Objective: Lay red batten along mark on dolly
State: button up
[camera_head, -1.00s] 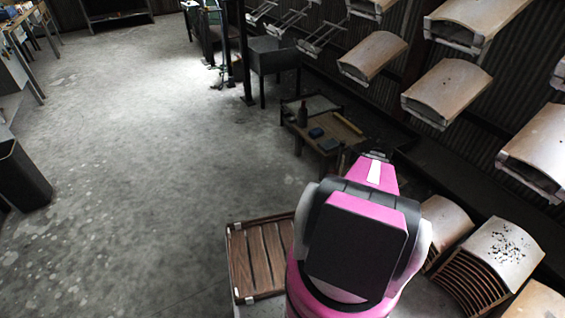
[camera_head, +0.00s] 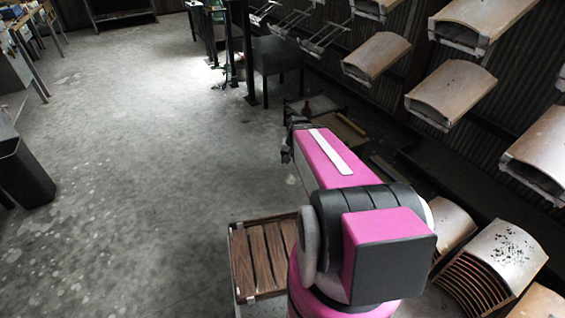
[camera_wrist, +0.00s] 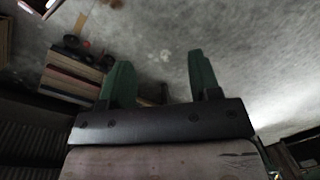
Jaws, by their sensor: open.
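In the head view my pink arm reaches forward and partly covers the low table (camera_head: 345,140). A brown slatted wooden platform (camera_head: 262,256), which looks like the dolly, stands on the floor left of my arm's base. I cannot make out a mark on it. I cannot pick out the red batten for certain. The wrist view shows a striped slatted stack (camera_wrist: 72,78) with a reddish band, left of the fingers and apart from them.
A dark red bottle (camera_head: 306,107) and a yellow strip (camera_head: 351,124) are on the low table. A dark bin (camera_head: 24,172) stands at the left. Curved wooden pieces (camera_head: 452,92) hang along the right wall. The floor at the left middle is clear.

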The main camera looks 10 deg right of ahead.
jog(key=s+a+r+n+h, duration=0.1)
jog(key=s+a+r+n, duration=0.3)
jog(key=shift+s+a, duration=0.2)
jog(key=shift+a, duration=0.1)
